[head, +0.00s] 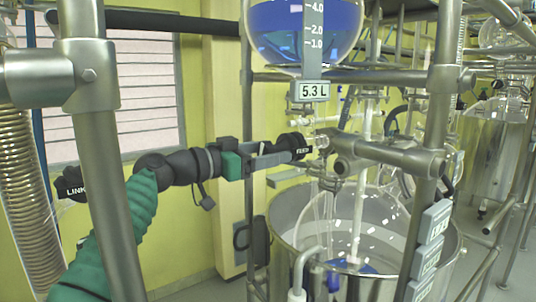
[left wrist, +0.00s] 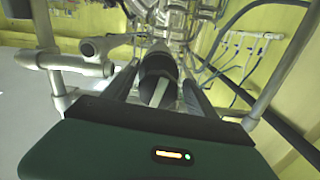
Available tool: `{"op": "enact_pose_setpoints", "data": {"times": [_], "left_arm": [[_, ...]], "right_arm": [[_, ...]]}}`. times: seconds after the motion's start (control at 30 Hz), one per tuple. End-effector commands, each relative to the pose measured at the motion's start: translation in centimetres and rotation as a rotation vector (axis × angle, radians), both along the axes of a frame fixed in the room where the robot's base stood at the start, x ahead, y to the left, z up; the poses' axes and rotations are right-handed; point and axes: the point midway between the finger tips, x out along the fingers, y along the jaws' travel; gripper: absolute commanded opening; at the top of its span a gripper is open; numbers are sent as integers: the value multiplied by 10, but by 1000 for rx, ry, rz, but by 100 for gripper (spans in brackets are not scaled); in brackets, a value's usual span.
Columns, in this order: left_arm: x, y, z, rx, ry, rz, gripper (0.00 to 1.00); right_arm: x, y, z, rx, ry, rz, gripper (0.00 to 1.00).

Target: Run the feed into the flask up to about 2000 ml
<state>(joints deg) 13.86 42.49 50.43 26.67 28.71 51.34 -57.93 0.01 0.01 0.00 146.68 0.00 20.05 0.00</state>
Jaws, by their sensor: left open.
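The black FEED knob (head: 300,143) sits on a valve below the round glass feed vessel (head: 305,28), which holds blue liquid and carries a 5.3 L readout (head: 314,91). My left gripper (head: 284,156) is open, with its fingers around the knob from the left. In the left wrist view the knob (left wrist: 157,88) lies between the two fingers (left wrist: 160,97); I cannot tell whether they touch it. The clear glass flask (head: 350,222) stands below inside a metal vessel (head: 285,255), with some blue liquid low in it. Its level cannot be read. My right gripper is out of view.
A steel post (head: 110,180) stands in front of my left arm. Metal pipes and clamps (head: 385,155) crowd the right of the valve. Grey label plates (head: 431,230) hang at the right. Another glass reactor (head: 497,150) stands behind. The wall side at the left is clearer.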

Motion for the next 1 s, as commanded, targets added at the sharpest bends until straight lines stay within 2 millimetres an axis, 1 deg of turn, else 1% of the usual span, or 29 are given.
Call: {"op": "enact_pose_setpoints", "data": {"times": [0.13, 0.27, 0.4, 0.5, 0.6, 0.7, 0.83, 1.0], "left_arm": [[-2, 3, 0, -1, -2, 2, 67], [-12, 21, -5, -2, -4, 6, 67], [-35, 53, -8, 0, -4, 8, 67], [-53, 77, -7, -1, -3, 7, 67], [-69, 100, -6, -1, -2, 6, 67], [-83, 118, -4, 0, 0, 4, 67], [-93, 133, -2, 0, 1, 1, 67], [-97, 137, -1, 0, 1, 0, 67]], "right_arm": [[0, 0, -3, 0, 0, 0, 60], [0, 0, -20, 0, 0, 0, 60], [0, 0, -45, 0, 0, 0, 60], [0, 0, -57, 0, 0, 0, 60], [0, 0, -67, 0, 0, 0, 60], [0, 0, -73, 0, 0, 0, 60], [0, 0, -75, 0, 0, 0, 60], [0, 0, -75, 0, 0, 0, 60]]}}
